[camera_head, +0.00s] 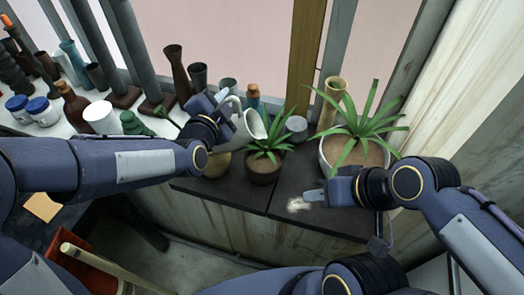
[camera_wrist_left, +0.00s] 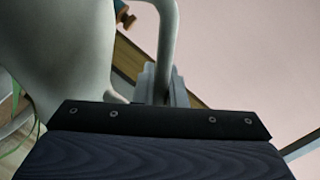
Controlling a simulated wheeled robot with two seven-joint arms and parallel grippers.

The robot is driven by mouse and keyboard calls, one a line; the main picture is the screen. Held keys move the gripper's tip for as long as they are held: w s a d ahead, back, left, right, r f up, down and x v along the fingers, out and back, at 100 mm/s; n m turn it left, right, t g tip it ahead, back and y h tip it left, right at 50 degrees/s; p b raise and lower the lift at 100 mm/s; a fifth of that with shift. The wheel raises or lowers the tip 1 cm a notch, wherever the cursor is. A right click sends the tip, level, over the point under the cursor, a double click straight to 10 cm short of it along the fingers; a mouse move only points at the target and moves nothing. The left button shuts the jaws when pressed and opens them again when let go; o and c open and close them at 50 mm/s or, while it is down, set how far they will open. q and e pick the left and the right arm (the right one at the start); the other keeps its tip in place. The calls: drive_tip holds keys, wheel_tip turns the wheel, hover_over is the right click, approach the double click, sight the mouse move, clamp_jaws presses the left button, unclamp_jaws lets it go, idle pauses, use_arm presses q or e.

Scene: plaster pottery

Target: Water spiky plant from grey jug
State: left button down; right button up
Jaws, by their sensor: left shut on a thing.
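The grey jug (camera_head: 243,126) is tilted to the right, its mouth by the leaves of a small spiky plant (camera_head: 268,141) in a dark brown pot (camera_head: 263,171). My left gripper (camera_head: 223,98) is shut on the jug's handle, to the left of the jug. In the left wrist view the jug's pale body (camera_wrist_left: 70,45) fills the left side and its handle (camera_wrist_left: 166,40) runs down into the jaws. A larger spiky plant (camera_head: 360,122) stands in a white pot (camera_head: 330,152) to the right. My right gripper (camera_head: 314,194) is in front of that pot; its jaw gap is unclear. No water is visible.
A dark shelf top (camera_head: 290,180) carries the pots. A tan vase (camera_head: 330,105) and a small grey pot (camera_head: 296,127) stand behind. Several vases and a white cup (camera_head: 101,117) crowd the left. A pale blotch (camera_head: 297,204) lies near my right gripper.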

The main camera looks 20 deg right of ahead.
use_arm(q)
drive_tip(key=shift+s+d+r+m+p, duration=0.15)
drive_tip(key=shift+d+m+p, duration=0.15)
drive_tip(key=shift+p, duration=0.15)
drive_tip(key=shift+s+d+m+p, duration=0.1)
drive_tip(key=shift+d+m+p, duration=0.2)
drive_tip(key=shift+p, duration=0.25)
drive_tip(key=shift+s+d+y+p, duration=0.1)
drive_tip(key=shift+d+y+p, duration=0.1)
drive_tip(key=shift+y+p, duration=0.15)
drive_tip(key=shift+s+d+m, duration=0.1)
drive_tip(key=shift+d+m, duration=0.05)
drive_tip(key=shift+m, duration=0.15)
